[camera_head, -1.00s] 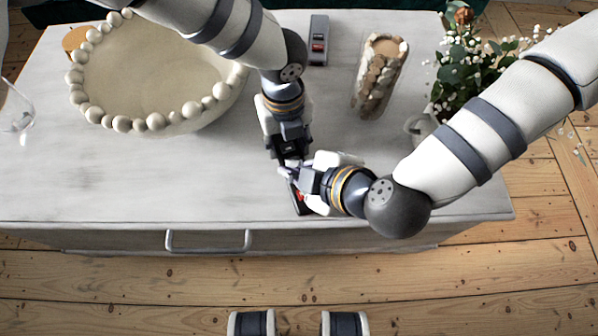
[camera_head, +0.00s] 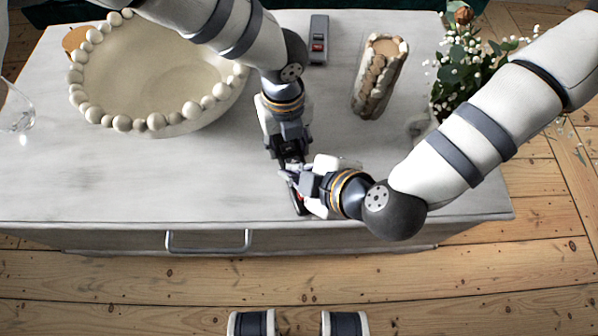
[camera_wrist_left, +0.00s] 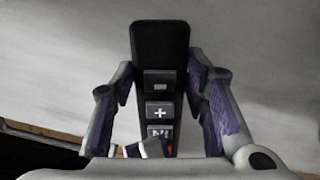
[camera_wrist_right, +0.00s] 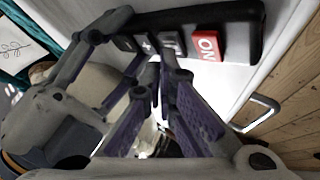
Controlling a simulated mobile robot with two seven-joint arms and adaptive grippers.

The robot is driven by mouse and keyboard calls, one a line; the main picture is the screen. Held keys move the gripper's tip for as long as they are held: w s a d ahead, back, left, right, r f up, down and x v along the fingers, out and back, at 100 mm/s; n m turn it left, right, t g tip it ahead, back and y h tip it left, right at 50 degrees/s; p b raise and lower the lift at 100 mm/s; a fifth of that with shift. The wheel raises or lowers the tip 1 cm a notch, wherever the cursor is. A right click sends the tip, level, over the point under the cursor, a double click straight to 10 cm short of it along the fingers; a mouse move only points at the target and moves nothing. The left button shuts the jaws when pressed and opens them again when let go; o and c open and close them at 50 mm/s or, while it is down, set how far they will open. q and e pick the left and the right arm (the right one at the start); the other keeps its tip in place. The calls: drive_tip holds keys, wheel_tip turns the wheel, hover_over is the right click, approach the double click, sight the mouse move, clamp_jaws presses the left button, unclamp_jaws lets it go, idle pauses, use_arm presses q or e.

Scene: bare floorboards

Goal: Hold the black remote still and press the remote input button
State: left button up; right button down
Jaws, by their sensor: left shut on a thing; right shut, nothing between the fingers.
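The black remote (camera_head: 299,207) is near the table's front edge, mostly hidden by my grippers in the head view. In the left wrist view the remote (camera_wrist_left: 160,48) lies between the two fingers of my left gripper (camera_wrist_left: 162,98), which is shut on its sides. A grey key and a "+" key show there. My right gripper (camera_wrist_right: 163,72) is shut and empty, its tips close to the row of dark keys beside the red ON button (camera_wrist_right: 207,45). I cannot tell whether the tips touch a key. In the head view my left gripper (camera_head: 291,160) is just above my right gripper (camera_head: 288,175).
A large beaded bowl (camera_head: 150,123) is at left. A stone-covered candle holder (camera_head: 380,80) and a flower bunch (camera_head: 460,75) are at right. The left front tabletop is clear.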

drive_tip(key=shift+f, duration=0.3)
drive_tip(key=shift+r, duration=0.1)
idle(0.3)
drive_tip(key=shift+r, duration=0.75)
drive_tip(key=shift+r, duration=0.1)
drive_tip(key=shift+r, duration=2.45)
use_arm(q)
drive_tip(key=o, duration=1.3)
